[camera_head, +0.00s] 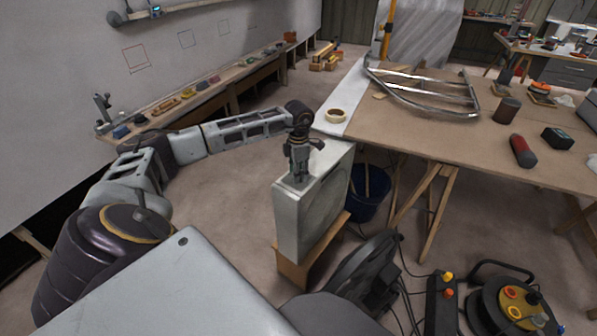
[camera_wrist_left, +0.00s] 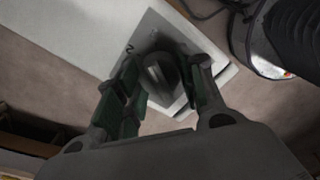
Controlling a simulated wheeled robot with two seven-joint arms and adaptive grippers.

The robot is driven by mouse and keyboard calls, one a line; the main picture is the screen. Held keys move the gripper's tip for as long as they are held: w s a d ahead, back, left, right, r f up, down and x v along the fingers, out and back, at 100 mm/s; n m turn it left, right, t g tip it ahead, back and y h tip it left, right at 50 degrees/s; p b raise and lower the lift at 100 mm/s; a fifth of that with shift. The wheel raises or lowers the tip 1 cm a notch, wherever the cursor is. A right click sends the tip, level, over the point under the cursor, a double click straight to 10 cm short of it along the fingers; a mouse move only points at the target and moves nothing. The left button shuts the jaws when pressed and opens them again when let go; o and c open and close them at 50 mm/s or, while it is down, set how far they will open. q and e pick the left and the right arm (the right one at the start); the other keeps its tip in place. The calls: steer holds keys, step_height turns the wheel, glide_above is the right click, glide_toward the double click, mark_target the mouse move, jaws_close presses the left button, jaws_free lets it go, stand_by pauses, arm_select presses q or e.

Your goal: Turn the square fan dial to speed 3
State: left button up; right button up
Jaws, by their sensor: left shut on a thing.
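The square fan (camera_head: 291,226) is a pale box with a round grille on its right-hand face, standing upright on a small wooden stand. My left gripper (camera_head: 298,178) reaches down onto the top of the fan. In the left wrist view the dark round dial (camera_wrist_left: 160,72) sits between the fingers of my left gripper (camera_wrist_left: 162,88), which are closed on it. A grey plate (camera_wrist_left: 160,30) lies under the dial, with a mark like a 2 near its left edge. The gripper hides the dial in the head view, and I cannot read its pointer. My right gripper is out of view.
A blue bucket (camera_head: 369,196) stands just right of the fan. A dark round device (camera_head: 362,268) and a cable reel (camera_head: 512,302) are on the floor in front.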

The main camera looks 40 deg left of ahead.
arm_select(q)
steer(key=shift+m, duration=1.5)
steer(key=o, duration=1)
steer(key=shift+r, duration=0.15)
steer(key=shift+r, duration=5.9)
